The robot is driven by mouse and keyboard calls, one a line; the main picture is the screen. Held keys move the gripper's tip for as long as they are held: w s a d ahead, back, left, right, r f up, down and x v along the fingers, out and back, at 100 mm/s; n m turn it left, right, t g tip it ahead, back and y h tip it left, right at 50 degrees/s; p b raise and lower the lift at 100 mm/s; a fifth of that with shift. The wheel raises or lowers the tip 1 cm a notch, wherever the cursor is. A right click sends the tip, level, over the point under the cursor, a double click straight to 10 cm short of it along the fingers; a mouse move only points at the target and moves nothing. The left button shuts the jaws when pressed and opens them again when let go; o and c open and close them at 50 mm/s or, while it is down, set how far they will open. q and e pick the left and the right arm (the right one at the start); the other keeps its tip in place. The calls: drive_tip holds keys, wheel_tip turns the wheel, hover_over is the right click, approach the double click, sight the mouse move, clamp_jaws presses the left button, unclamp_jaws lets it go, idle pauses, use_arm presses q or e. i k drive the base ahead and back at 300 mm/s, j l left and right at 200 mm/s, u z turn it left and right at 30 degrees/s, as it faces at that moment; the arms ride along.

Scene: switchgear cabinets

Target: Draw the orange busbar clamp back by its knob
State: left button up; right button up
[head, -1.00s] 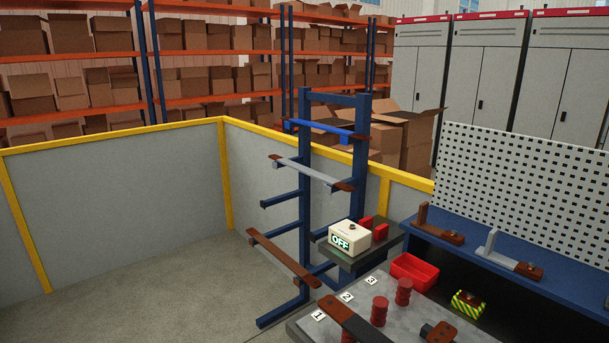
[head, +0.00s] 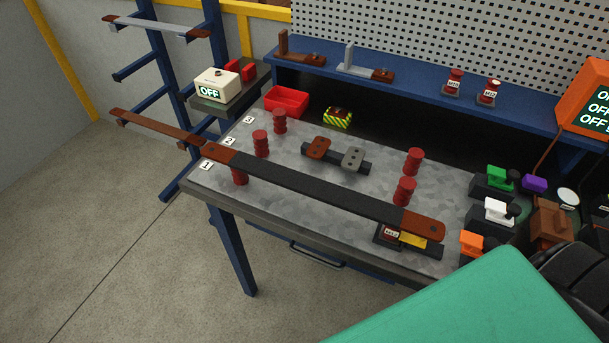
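The orange busbar clamp (head: 472,243) is at the right front of the grey workbench, near the right end of a long dark busbar (head: 320,192) with brown ends. Only part of the clamp shows: a teal-green surface in the foreground cuts off its lower side. A dark part shows on its right, but I cannot clearly make out the knob. A white clamp (head: 497,210) and a green clamp (head: 497,178), each with a black knob, stand in a row behind it. Neither gripper shows in the head view, and nothing visible touches the orange clamp.
The busbar rests over red insulators (head: 404,191) on the bench top (head: 285,165). A brown block (head: 550,222) stands right of the clamps, and an orange box (head: 588,103) shows OFF readouts. The teal-green surface and a black ribbed shape fill the lower right. Floor at left is clear.

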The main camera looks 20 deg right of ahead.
sight(473, 245)
drive_tip(key=z, duration=2.1)
drive_tip(key=k+l+u, duration=0.1)
drive_tip(key=l+u, duration=0.3)
drive_tip(key=i+j, duration=0.1)
drive_tip(key=j, duration=0.25)
